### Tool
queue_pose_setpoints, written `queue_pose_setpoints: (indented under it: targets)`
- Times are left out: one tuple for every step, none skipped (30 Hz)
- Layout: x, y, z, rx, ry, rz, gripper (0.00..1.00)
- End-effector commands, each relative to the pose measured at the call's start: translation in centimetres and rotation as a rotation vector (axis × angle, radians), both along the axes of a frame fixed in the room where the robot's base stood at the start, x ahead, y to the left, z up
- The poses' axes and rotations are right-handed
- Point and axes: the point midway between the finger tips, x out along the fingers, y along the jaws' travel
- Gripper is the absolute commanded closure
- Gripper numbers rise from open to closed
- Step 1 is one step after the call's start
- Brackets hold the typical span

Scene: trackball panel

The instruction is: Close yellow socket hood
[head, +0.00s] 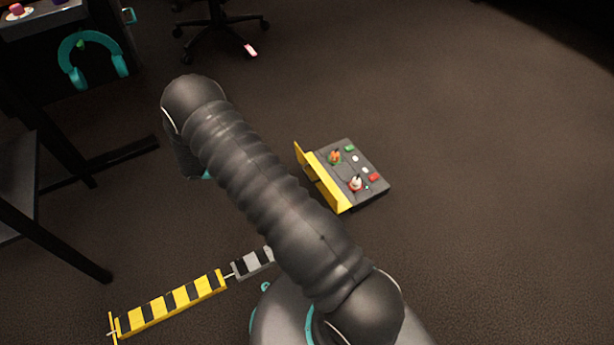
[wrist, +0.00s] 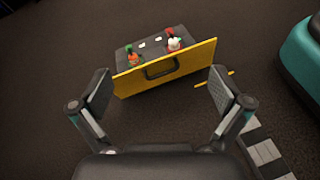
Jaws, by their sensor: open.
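A dark grey panel (head: 362,160) lies on the floor, right of my arm in the head view. Its yellow hood (head: 326,186) stands raised along the panel's left edge, leaving the top uncovered. In the wrist view the hood (wrist: 195,62) faces me, tilted in the picture, with a dark handle (wrist: 148,72) on it. Behind it two coloured connectors, one orange-green (wrist: 132,58) and one red-white (wrist: 174,44), stick up from the panel. My gripper (wrist: 160,92) is open and empty, its fingers on either side of the hood's lower edge in the picture, apparently apart from it.
A yellow-black striped bar (head: 170,304) and a grey-black striped piece (head: 252,263) lie on the floor at lower left. A dark desk with teal headphones (head: 92,60) stands at upper left, near a wheeled chair (head: 222,25). The floor right of the panel is clear.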

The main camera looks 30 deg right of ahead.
Motion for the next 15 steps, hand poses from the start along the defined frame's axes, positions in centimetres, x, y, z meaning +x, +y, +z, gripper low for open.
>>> queue_pose_setpoints:
  targets:
    - [0.0, 0.2, -2.5, -0.036, 0.039, 0.031, 0.0]
    - [0.0, 0.2, -3.6, -0.055, 0.057, 0.05, 0.0]
    - [0.1, 0.3, -5.1, -0.082, 0.08, 0.073, 0.0]
    - [0.1, 0.3, -6.1, -0.1, 0.097, 0.09, 0.0]
    - [0.1, 0.4, -7.2, -0.118, 0.112, 0.108, 0.0]
    - [0.0, 0.5, -8.4, -0.141, 0.133, 0.13, 0.0]
    - [0.0, 0.5, -9.3, -0.158, 0.146, 0.146, 0.0]
    - [-0.2, 0.6, -10.2, -0.172, 0.16, 0.159, 0.0]
    - [-0.2, 0.6, -11.2, -0.19, 0.175, 0.177, 0.0]
    - [-0.3, 0.6, -11.8, -0.201, 0.184, 0.188, 0.0]
    - [-0.4, 0.6, -12.4, -0.213, 0.194, 0.199, 0.0]
    - [-0.5, 0.7, -13.1, -0.224, 0.203, 0.212, 0.0]
    - [-0.5, 0.7, -13.5, -0.231, 0.209, 0.219, 0.0]
    - [-0.6, 0.7, -13.8, -0.237, 0.213, 0.225, 0.0]
    - [-0.7, 0.7, -14.2, -0.244, 0.219, 0.231, 0.0]
